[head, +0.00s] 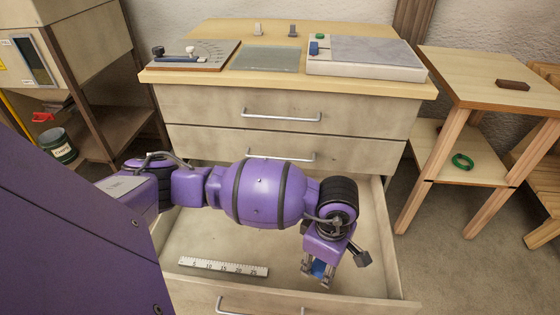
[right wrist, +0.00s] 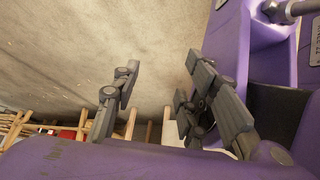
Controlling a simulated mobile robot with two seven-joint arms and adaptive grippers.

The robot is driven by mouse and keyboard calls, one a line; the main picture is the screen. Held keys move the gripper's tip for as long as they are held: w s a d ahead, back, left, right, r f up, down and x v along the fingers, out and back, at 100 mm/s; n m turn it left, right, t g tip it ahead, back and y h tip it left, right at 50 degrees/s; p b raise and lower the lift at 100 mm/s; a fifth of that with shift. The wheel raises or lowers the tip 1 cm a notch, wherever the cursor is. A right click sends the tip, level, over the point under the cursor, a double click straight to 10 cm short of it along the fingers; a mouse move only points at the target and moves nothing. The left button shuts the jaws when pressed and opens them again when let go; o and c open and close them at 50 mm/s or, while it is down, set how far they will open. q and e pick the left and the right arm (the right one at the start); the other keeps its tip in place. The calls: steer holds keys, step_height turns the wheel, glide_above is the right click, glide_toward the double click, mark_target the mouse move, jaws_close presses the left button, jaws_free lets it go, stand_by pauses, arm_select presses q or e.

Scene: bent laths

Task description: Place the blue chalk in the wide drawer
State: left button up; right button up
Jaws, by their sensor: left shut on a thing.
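The blue chalk (head: 319,268) is between the fingers of my left gripper (head: 317,279), which is shut on it, and only a small part of it shows. My left gripper points down over the right part of the drawer. I cannot tell how far above the drawer floor the chalk is. My right gripper (right wrist: 165,105) shows in the right wrist view with its fingers apart and nothing between them. It is not seen in the head view.
A white ruler (head: 223,267) lies in the open drawer at the left. Two drawers above (head: 290,118) are shut. The chest top holds a board (head: 195,55), a glass plate (head: 266,58) and a pale slab (head: 365,57). A wooden side table (head: 490,75) stands at right.

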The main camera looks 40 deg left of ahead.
arm_select(q)
steer(key=w+f+n+b, duration=0.3)
steer(key=f+b, duration=0.1)
steer(key=f, duration=0.1)
steer(key=w+f+n+b, duration=0.2)
steer(key=f+n+b, duration=0.1)
steer(key=f, duration=0.3)
steer(key=w+f+n+b, duration=0.3)
steer(key=f+b, duration=0.2)
steer(key=shift+w+d+f+n+b, duration=0.1)
steer(key=shift+w+f+n+b, duration=0.2)
step_height(320, 180, down, 5)
steer(key=shift+r+b, duration=0.2)
steer(key=shift+b, duration=0.75)
steer(key=shift+f, duration=0.2)
steer(key=shift+r, duration=0.15)
steer(key=o, duration=1.2)
steer(key=shift+c, duration=0.2)
arm_select(e)
step_height(320, 180, down, 15)
steer(key=w, duration=0.1)
arm_select(q)
steer(key=shift+w+r, duration=0.1)
steer(key=shift+r, duration=0.25)
step_height(320, 180, up, 12)
steer(key=p, duration=0.4)
steer(key=shift+f, duration=0.25)
arm_select(e)
step_height(320, 180, up, 4)
steer(key=shift+f, duration=0.1)
